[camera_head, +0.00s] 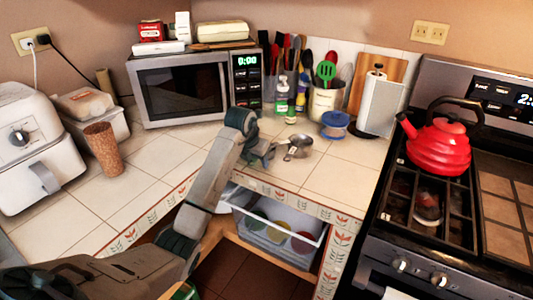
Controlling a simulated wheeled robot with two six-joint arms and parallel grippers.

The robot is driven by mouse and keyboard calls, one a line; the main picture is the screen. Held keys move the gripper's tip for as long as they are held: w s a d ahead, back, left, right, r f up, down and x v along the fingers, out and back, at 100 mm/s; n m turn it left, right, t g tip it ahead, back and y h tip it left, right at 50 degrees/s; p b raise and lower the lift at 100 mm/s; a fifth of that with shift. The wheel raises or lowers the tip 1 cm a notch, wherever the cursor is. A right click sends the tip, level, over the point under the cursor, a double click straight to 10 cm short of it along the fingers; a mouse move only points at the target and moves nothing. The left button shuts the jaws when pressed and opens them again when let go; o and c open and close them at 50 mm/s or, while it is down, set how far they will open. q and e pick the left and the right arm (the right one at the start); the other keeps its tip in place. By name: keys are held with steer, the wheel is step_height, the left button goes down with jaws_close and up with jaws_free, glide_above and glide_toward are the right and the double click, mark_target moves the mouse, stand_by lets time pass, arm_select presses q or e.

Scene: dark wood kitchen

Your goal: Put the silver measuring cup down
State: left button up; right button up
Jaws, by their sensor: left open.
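The silver measuring cup (299,143) rests on the tiled counter, in front of the utensil holders. My left gripper (272,151) is just to its left, low over the counter, and it is open. Its fingertips are close to the cup's handle side; I cannot tell whether they touch it. My right gripper is not in view.
A red kettle (438,143) sits on the stove. Counter tiles right of the cup are clear.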

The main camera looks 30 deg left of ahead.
arm_select(q)
jaws_close()
steer(key=shift+r, duration=0.1)
